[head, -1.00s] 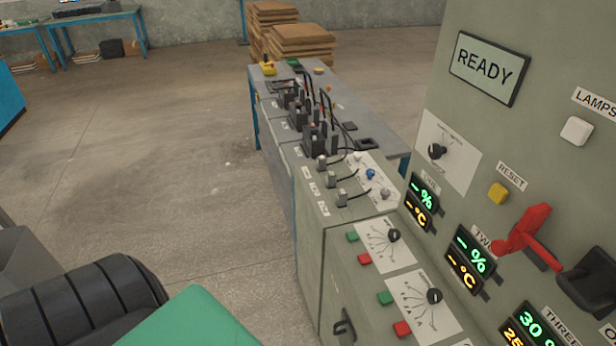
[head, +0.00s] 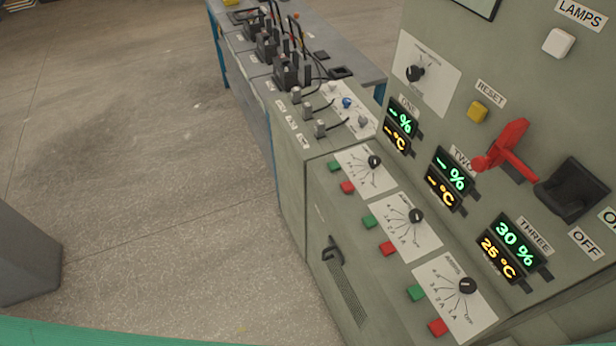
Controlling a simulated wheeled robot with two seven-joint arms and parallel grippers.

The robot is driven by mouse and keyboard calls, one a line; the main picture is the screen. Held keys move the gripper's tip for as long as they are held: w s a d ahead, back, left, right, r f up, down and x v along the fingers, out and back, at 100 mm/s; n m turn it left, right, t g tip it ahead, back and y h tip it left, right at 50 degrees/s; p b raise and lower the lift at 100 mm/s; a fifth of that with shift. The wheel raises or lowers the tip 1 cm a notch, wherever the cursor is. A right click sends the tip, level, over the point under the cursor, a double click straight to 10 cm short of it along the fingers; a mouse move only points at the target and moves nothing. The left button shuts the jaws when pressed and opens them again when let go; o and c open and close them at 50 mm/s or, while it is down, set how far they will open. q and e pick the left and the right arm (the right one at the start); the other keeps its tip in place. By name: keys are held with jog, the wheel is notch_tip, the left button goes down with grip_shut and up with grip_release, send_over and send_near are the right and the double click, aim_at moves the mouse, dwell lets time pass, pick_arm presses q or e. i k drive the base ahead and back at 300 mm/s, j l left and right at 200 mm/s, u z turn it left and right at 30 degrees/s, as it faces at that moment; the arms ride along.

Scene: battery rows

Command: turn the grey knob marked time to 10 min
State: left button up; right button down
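I cannot read a time label on any knob. A dark knob (head: 415,73) sits on a white scale plate (head: 428,76) on the upright grey panel; its fine print is unreadable. Three dark knobs sit on fan-shaped scales along the sloping desk: the far knob (head: 375,162), the middle knob (head: 416,215) and the near knob (head: 467,286). A small grey knob (head: 333,88) and another pale grey knob (head: 363,120) flank a blue knob (head: 347,102) farther back. Neither of my grippers is in view.
A red lever (head: 508,148) and a black handle (head: 573,190) stick out from the panel. Displays one, two and three sit below; three (head: 511,248) reads 30 % and 25 °C. Green and red buttons line the desk. The floor (head: 150,150) on the left is open.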

aim_at(363, 121)
jog(key=i+j, duration=0.25)
jog(key=i+j+z, duration=0.1)
jog(key=j, duration=0.4)
jog(key=i+j, duration=0.3)
jog(key=i+j+z, duration=0.1)
jog(key=i+j, duration=0.15)
jog(key=j, duration=0.2)
